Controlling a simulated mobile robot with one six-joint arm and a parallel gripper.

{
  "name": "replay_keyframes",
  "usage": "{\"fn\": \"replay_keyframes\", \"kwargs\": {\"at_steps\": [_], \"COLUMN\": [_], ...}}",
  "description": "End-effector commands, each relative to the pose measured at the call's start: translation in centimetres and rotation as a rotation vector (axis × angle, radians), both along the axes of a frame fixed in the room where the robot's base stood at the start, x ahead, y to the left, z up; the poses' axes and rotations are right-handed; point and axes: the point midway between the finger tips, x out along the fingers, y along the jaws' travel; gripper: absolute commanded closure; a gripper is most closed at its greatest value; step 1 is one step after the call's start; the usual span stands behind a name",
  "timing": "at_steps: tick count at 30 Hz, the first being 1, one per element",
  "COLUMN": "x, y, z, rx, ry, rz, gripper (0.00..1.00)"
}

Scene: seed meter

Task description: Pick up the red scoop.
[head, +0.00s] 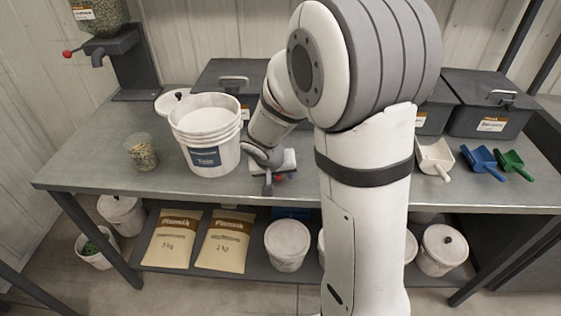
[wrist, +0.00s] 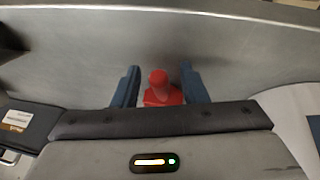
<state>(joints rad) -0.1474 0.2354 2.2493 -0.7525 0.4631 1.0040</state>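The red scoop (wrist: 160,92) is between the two dark blue fingers of my gripper (wrist: 160,72) in the wrist view. The lower part of the scoop is hidden behind my gripper's body. In the head view my gripper (head: 266,166) is low over the worktop, right of the white bucket. Only small red parts of the scoop (head: 268,187) show there, beside and under the fingers.
A white bucket (head: 207,150) and a clear cup of seeds (head: 142,152) stand left on the worktop (head: 90,160). White (head: 434,158), blue (head: 482,162) and green (head: 512,165) scoops lie right. Dark lidded boxes (head: 486,104) stand behind.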

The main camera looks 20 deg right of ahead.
Motion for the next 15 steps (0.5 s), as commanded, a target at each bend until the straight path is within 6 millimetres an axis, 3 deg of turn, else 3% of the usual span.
{"fn": "replay_keyframes", "kwargs": {"at_steps": [4, 15], "x": [0.00, -0.01], "y": [0.03, 0.07], "z": [0.04, 0.05], "rx": [0.000, 0.000], "ry": [0.000, 0.000], "rz": [0.000, 0.001], "gripper": [0.62, 0.93]}}
